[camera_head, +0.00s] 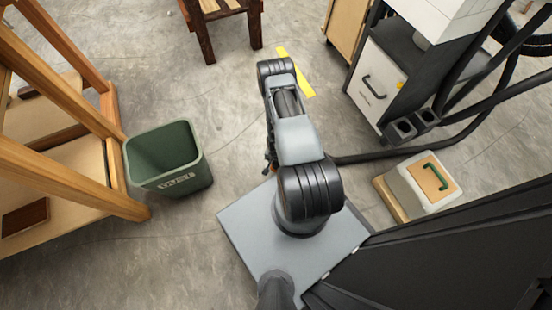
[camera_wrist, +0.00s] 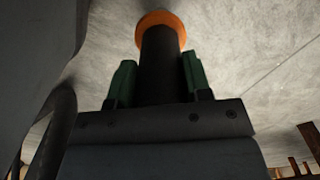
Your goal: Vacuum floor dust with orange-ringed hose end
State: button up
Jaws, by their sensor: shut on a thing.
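In the wrist view, my gripper (camera_wrist: 158,76) has its two green fingers shut on the black hose (camera_wrist: 160,55), one finger on either side. The orange ring (camera_wrist: 160,20) is at the far end of the hose, against the grey floor (camera_wrist: 245,45). I cannot tell whether the ring touches the floor. In the head view, my arm hides most of the gripper; only a little orange and dark detail shows beside it. The black hose (camera_head: 375,157) runs from behind my arm to the right. I cannot make out a clear dust patch in either view.
A green bin (camera_head: 165,160) stands left of my arm, by a wooden bench frame (camera_head: 55,80). A wooden stool (camera_head: 220,20) is at the back. A dark cabinet (camera_head: 375,85) and a pale box with a green handle (camera_head: 425,185) stand right. Yellow tape (camera_head: 303,82) lies beyond my arm.

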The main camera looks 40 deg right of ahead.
jog(key=shift+r+p, duration=1.9)
jog(key=shift+r, duration=1.1)
